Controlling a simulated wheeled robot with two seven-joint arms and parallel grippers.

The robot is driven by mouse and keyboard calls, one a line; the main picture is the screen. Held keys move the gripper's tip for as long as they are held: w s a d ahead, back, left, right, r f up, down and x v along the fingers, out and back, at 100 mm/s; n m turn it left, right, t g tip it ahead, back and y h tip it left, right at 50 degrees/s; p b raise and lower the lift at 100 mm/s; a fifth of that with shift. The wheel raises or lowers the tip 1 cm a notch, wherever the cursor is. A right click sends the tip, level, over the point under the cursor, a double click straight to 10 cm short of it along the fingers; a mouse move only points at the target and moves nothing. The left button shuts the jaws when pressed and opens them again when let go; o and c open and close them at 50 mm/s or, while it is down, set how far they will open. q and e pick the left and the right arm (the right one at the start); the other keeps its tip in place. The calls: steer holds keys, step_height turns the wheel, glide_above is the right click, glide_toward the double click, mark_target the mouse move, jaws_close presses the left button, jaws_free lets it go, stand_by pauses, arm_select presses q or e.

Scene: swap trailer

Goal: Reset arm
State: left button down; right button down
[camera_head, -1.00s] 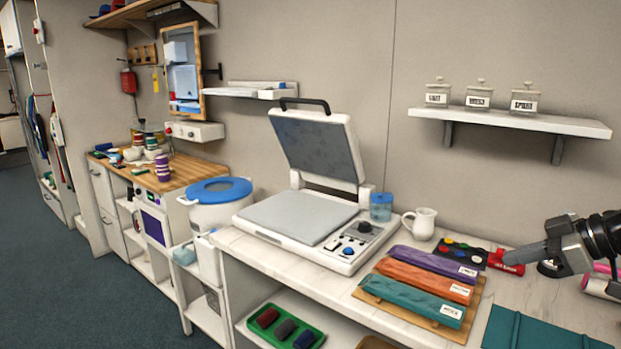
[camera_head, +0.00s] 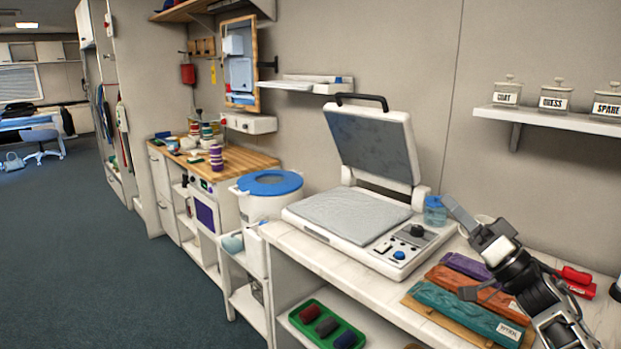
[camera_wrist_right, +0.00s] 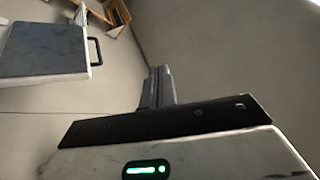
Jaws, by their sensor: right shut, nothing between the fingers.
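My right gripper (camera_head: 450,204) is at the right of the head view, its arm coming in from the lower right. Its fingers are together and empty, pointing up and left above the counter, between the open press and the rolled coloured bundles. In the right wrist view the shut fingers (camera_wrist_right: 156,88) stand against the wall, with nothing between them. The open press (camera_head: 366,180) with its lid up is left of the gripper, and its lid also shows in the right wrist view (camera_wrist_right: 40,52). My left gripper is not in view.
Teal (camera_head: 465,312) and orange (camera_head: 448,277) bundles lie on the counter, partly behind my right arm. A blue jar (camera_head: 435,212) stands beside the press. A shelf (camera_head: 560,118) with labelled jars is above. Open floor (camera_head: 90,250) lies to the left.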

steer(key=w+a+r+y, duration=0.1)
steer(key=a+r+y, duration=0.1)
steer(key=a+r, duration=0.25)
steer(key=w+d+f+m+t+h, duration=0.15)
steer(key=w+d+f+h, duration=0.3)
steer(key=h, duration=0.55)
steer(key=w+d+f+m+t+h, duration=0.1)
steer(key=w+d+f+t+h, duration=0.2)
steer(key=d+h, duration=0.45)
steer(key=s+a+f+n+g+h, duration=0.1)
steer(key=s+a+f+n+g, duration=0.15)
steer(key=f, duration=0.55)
steer(key=s+a+f+n+g+h, duration=0.15)
steer(key=f+g, duration=0.25)
steer(key=f, duration=0.5)
steer(key=s+a+f+g+y, duration=0.2)
steer(key=s+a+f, duration=0.4)
steer(key=s+f, duration=0.5)
steer(key=s+a+f+g, duration=0.1)
steer(key=s+a+f, duration=0.1)
steer(key=s, duration=0.5)
steer(key=s+a+f+m+g+y, duration=0.1)
steer(key=s+a+f, duration=0.2)
steer(key=s, duration=0.5)
steer(key=s+a+f+g+y, duration=0.1)
steer(key=s+a+f, duration=0.2)
steer(key=s, duration=0.5)
steer(key=shift+a+f+g, duration=0.15)
steer(key=shift+f+g, duration=0.15)
steer(key=shift+g, duration=0.1)
